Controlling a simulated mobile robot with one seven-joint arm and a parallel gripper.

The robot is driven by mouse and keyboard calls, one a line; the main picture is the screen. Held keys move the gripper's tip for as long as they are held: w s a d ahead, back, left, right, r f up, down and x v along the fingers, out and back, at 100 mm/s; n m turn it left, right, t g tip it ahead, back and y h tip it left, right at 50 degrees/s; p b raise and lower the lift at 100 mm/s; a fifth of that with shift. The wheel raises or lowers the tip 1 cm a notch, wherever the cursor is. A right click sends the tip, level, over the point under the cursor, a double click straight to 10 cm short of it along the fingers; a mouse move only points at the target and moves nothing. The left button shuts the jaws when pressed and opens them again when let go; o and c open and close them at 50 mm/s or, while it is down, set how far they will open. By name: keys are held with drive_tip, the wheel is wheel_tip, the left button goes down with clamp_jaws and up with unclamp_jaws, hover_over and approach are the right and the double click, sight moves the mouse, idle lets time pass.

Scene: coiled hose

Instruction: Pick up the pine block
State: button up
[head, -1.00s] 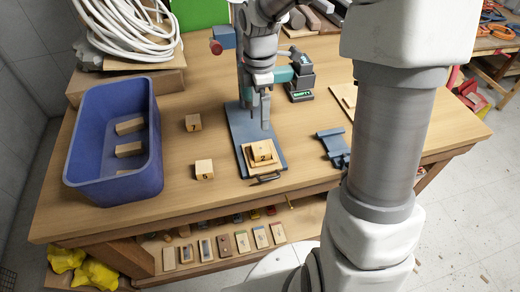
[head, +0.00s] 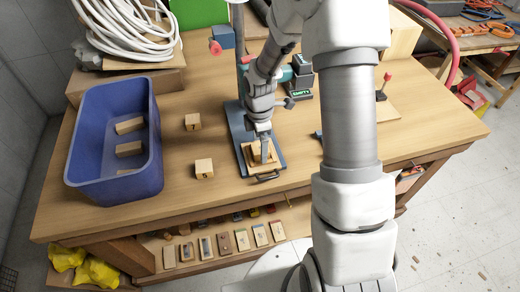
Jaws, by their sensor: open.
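A pale wood block (head: 257,153), which fits the pine block, sits on a light wooden board (head: 250,169) on the blue-grey base of the drill stand. My gripper (head: 264,157) is open and points down at this block, its fingers overlapping it in the head view. The fingers cover much of the block, so I cannot tell whether they touch it. Two similar light wood blocks stand on the bench to the left, one farther back (head: 192,121) and one nearer the front (head: 204,168).
A blue bin (head: 152,182) with light blocks inside stands at the left. A coiled white hose (head: 130,32) lies on boxes behind it. The drill stand base (head: 236,122) and its tool (head: 301,80) are close around my gripper.

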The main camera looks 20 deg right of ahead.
drive_tip(key=shift+f, duration=0.45)
clamp_jaws()
drive_tip(key=shift+r, duration=0.15)
drive_tip(key=shift+r, duration=0.65)
wheel_tip(320, 180, up, 3)
drive_tip(key=shift+w+d+f, duration=0.1)
drive_tip(key=shift+d, duration=0.05)
drive_tip(key=d+r+b, duration=0.1)
drive_tip(key=d+r, duration=0.5)
drive_tip(key=d, duration=0.5)
drive_tip(key=shift+w+d+r, duration=0.15)
drive_tip(key=shift+d+r, duration=0.1)
drive_tip(key=shift+r, duration=0.1)
